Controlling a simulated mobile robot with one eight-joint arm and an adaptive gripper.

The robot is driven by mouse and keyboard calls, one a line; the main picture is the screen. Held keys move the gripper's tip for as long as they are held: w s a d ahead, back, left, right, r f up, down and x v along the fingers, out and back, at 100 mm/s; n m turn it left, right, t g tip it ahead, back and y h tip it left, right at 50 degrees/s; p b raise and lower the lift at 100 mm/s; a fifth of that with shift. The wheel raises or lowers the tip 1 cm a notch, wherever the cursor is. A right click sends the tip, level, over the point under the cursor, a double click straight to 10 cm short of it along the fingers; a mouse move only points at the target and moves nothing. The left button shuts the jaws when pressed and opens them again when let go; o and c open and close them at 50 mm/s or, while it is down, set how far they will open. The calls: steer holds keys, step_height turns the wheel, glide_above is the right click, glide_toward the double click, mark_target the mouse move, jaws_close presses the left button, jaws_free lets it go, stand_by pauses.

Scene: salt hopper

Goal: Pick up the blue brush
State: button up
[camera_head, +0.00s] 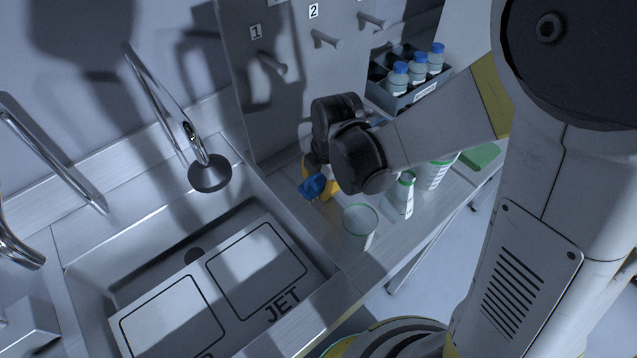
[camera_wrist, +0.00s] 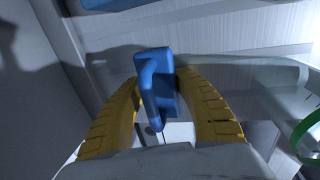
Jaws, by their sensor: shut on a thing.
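The blue brush (camera_head: 312,187) shows in the head view at the end of my arm, over the counter beside the sink's right edge. In the wrist view the blue brush (camera_wrist: 155,82) sits between the two yellow fingers of my gripper (camera_wrist: 160,88). My gripper (camera_head: 322,180) is shut on it. In the head view the gripper is partly hidden by my own dark wrist. I cannot tell whether the brush touches the counter.
A clear beaker (camera_head: 359,226) and a flask (camera_head: 401,196) stand close to the right on the counter. Behind are a pegboard (camera_head: 290,110) and a grey crate (camera_head: 400,99) of blue-capped bottles. The sink (camera_head: 90,262), with a tap (camera_head: 209,172), lies left.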

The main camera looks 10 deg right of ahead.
step_height(320, 180, up, 10)
steer(key=p, duration=0.4)
